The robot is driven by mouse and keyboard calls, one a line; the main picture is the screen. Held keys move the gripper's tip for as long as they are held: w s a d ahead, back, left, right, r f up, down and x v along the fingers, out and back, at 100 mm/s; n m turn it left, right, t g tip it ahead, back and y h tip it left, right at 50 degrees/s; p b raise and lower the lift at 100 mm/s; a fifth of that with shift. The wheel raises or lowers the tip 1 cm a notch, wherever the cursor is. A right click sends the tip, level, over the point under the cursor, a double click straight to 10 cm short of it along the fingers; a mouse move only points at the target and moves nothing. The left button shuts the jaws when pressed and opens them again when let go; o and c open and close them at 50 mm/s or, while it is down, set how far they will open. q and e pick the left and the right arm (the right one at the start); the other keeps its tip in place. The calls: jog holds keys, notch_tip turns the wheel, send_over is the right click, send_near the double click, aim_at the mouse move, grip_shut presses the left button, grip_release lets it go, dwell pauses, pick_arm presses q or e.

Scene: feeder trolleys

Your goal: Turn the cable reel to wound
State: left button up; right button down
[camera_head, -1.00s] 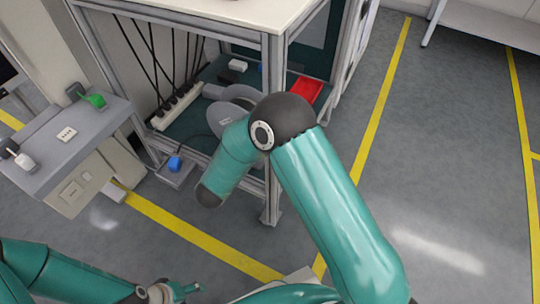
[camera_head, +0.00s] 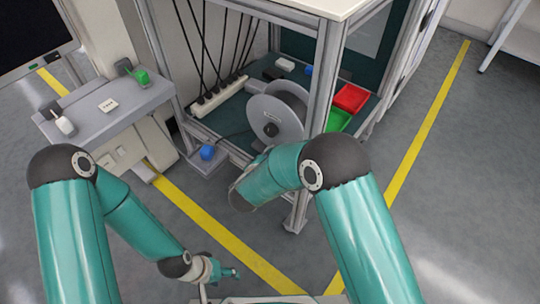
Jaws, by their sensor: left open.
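The cable reel (camera_head: 266,110) is a grey drum with round flanges and a dark knob at the middle of its near face. It sits on the lower shelf of the framed bench. My right arm's elbow and forearm are in front of the bench, and the forearm ends just below the reel in the picture. My right gripper cannot be seen. My left gripper (camera_head: 229,273) is open and empty at the bottom of the picture, over the floor and well apart from the reel. Whether the reel is wound cannot be read from here.
A white power strip (camera_head: 219,96) with several hanging black cables is left of the reel. Red (camera_head: 351,98) and green (camera_head: 338,120) bins are right of it. A blue knob (camera_head: 207,152) sits on a low box. A grey side unit (camera_head: 110,110) stands left. Bench posts flank the opening.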

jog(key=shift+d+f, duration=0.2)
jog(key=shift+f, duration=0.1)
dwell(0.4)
